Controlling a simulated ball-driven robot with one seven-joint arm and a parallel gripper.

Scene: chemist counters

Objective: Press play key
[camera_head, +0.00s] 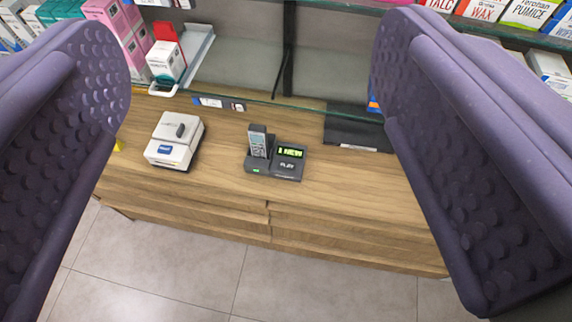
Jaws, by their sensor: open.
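A dark cordless phone base (265,170) stands on the wooden counter, near the middle of the view. A grey handset (257,143) stands upright in its left side. On its right side is a lit green display (291,153) with text that looks like "1 NEW". Below the display is the key marked PLAY (287,166). My gripper (252,100) is open, with its two purple padded fingers wide apart at the left and right of the view. It holds nothing and is well apart from the phone.
A white device (174,141) stands left of the phone on the wooden counter (225,190). A black flat item (352,133) lies to the right. A glass shelf edge (290,103) runs behind, with boxes at both sides. Tiled floor (200,270) is in front.

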